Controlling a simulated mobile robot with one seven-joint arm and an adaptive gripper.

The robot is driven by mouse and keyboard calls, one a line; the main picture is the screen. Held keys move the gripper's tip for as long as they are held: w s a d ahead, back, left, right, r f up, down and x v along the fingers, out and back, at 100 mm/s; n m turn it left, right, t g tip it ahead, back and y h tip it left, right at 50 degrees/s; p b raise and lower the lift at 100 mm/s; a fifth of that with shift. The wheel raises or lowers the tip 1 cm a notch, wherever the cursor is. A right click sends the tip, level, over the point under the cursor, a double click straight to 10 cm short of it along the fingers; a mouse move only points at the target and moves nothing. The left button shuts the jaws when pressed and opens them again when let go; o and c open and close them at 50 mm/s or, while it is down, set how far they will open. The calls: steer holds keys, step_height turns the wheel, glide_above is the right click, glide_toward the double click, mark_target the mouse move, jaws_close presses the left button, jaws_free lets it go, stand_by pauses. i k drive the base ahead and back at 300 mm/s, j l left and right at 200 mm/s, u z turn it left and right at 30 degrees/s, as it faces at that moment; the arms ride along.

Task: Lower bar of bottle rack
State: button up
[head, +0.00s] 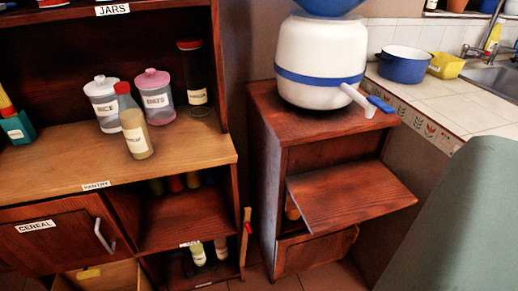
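My gripper is not in view. In the head view, bottles (198,254) with pale labels stand in the low compartment of the dark wood pantry (165,174). A small white label sits on the shelf edge just above them, too small to read surely. A narrow upright wooden bar (246,238) with a red part stands at the pantry's right side, by that compartment. I cannot tell whether it belongs to a bottle rack. More bottles or jars (175,184) sit in shadow on the shelf above.
A small cabinet (270,150) with a lowered flap (350,195) stands to the right, bearing a white and blue dispenser (322,65). The flap juts forward. A grey-green shape (460,220) fills the lower right. Jars stand on the pantry top. Little floor shows.

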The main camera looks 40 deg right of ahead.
mark_target(246, 246)
steer(key=k+l, duration=0.1)
steer(key=l, duration=0.35)
steer(key=k+l, duration=0.15)
steer(key=l, duration=0.25)
steer(key=k+l, duration=0.1)
steer(key=l, duration=0.35)
steer(key=k+l, duration=0.1)
steer(key=l, duration=0.35)
steer(key=k+l, duration=0.1)
steer(key=l, duration=0.3)
steer(key=k+j, duration=0.15)
steer(key=j, duration=0.15)
steer(key=k+j+u, duration=0.15)
steer(key=j, duration=0.15)
steer(key=k+j, duration=0.1)
steer(key=j, duration=0.2)
steer(key=i+l, duration=0.3)
steer(key=i, duration=0.2)
